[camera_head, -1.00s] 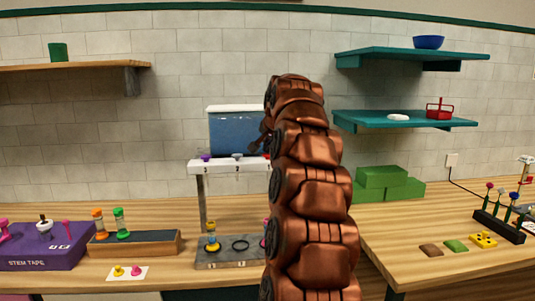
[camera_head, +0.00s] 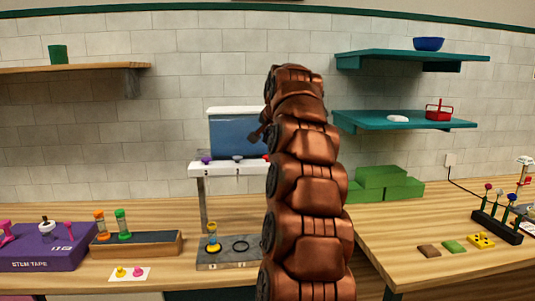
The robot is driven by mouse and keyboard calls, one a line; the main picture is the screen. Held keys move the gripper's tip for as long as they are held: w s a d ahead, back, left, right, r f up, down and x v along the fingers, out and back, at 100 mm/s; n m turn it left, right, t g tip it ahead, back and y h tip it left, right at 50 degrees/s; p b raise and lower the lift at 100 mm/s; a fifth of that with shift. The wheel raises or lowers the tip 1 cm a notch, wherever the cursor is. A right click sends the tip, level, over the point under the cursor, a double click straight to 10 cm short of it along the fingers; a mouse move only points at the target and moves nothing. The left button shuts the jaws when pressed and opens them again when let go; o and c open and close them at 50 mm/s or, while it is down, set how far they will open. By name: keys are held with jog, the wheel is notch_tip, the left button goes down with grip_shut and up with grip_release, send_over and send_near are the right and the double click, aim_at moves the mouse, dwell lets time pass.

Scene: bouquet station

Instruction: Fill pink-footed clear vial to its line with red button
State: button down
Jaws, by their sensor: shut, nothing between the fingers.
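The red button (camera_head: 267,157) shows as a small red spot at the right of the white dispenser ledge (camera_head: 226,169), beside my arm. A purple button (camera_head: 207,160) and a grey-white one (camera_head: 238,158) sit to its left. The blue tank (camera_head: 236,133) stands above the ledge. My gripper (camera_head: 257,136) shows only as a small dark piece left of my arm, in front of the tank and above the red button; it is shut and empty. The pink-footed vial is hidden behind my copper arm. A yellow-footed vial (camera_head: 212,239) stands upright on the grey base (camera_head: 225,257).
At left are a wooden block (camera_head: 136,244) with orange and green vials and a purple box (camera_head: 45,255). A white card (camera_head: 129,274) lies in front. Green blocks (camera_head: 381,184) and a dark rack (camera_head: 497,227) stand at right. My arm covers the middle.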

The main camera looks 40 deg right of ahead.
jog(key=shift+r+p, duration=0.8)
jog(key=shift+r, duration=0.6)
dwell(0.5)
jog(key=s+a+f+n+g+y, duration=0.1)
jog(key=s+a+f+n+y, duration=0.3)
jog(key=a, duration=0.6)
jog(key=s+a+f+n+g+h, duration=0.15)
jog(key=a+f, duration=0.35)
jog(key=a, duration=0.6)
jog(key=s+a+f+n+g+y, duration=0.1)
jog(key=s+a+f+n+y, duration=0.3)
jog(key=a, duration=0.6)
jog(key=s+a+f+n+g, duration=0.2)
jog(key=s+a+f, duration=0.2)
jog(key=s, duration=0.5)
jog(key=s+a+f+n+g+h, duration=0.1)
jog(key=s+a+f, duration=0.3)
jog(key=s+f, duration=0.4)
jog(key=s+a+f+n+g, duration=0.3)
jog(key=s+f, duration=0.3)
jog(key=s, duration=0.5)
jog(key=shift+s+a+f+h, duration=0.15)
jog(key=shift+s+a+h, duration=0.2)
jog(key=shift+a, duration=0.5)
